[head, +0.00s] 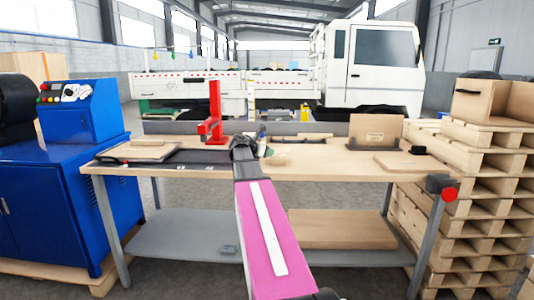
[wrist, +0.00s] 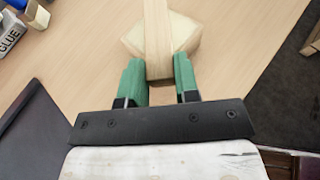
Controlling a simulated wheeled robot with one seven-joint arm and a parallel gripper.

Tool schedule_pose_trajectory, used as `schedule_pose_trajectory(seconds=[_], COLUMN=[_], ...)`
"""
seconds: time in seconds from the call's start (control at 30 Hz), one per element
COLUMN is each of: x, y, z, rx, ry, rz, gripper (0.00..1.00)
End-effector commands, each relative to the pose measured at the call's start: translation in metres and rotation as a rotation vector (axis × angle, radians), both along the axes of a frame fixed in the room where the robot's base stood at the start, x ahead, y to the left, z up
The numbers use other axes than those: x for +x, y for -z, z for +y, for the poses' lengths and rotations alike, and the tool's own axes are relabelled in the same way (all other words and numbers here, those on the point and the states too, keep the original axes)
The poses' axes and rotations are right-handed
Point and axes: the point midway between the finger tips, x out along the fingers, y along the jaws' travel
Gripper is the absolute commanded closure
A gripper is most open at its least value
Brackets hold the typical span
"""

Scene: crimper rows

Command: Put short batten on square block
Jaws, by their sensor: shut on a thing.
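My gripper (wrist: 160,80) has green fingers on both sides of a narrow light-wood batten (wrist: 158,38) and is shut on it. The batten points away from the gripper to the top edge of the wrist view. The pale square block (wrist: 186,35) lies under the batten, turned like a diamond, with its corners showing on both sides. I cannot tell whether the batten touches the block or hangs just above it. In the head view my arm reaches over the workbench (head: 330,160), and the fingers and batten are too small to make out.
A box marked GLUE (wrist: 10,35) and a small wooden piece (wrist: 37,15) are at the upper left of the wrist view. A dark mat (wrist: 35,130) lies at left. In the head view a red stand (head: 213,115) rises left of my arm; a wooden board (head: 402,162) lies right.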

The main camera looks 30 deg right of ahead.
Motion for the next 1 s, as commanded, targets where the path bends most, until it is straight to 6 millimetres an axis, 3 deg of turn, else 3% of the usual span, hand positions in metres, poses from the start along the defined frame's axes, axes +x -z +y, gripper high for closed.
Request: schedule_pose_trajectory(seconds=[0.23, 0.27, 0.3, 0.33, 0.7, 1.0], x=[0.0, 0.0, 0.0, 0.0, 0.0, -0.012], y=[0.002, 0.002, 0.002, 0.002, -0.001, -0.02], z=[0.0, 0.0, 0.0, 0.0, 0.002, 0.048], rx=[0.0, 0.0, 0.0, 0.0, 0.0, -0.001], ry=[0.0, 0.0, 0.0, 0.0, 0.0, -0.003], rz=[0.001, 0.001, 0.001, 0.001, 0.0, 0.0], gripper=[0.94, 0.64, 0.51, 0.45, 0.45, 0.45])
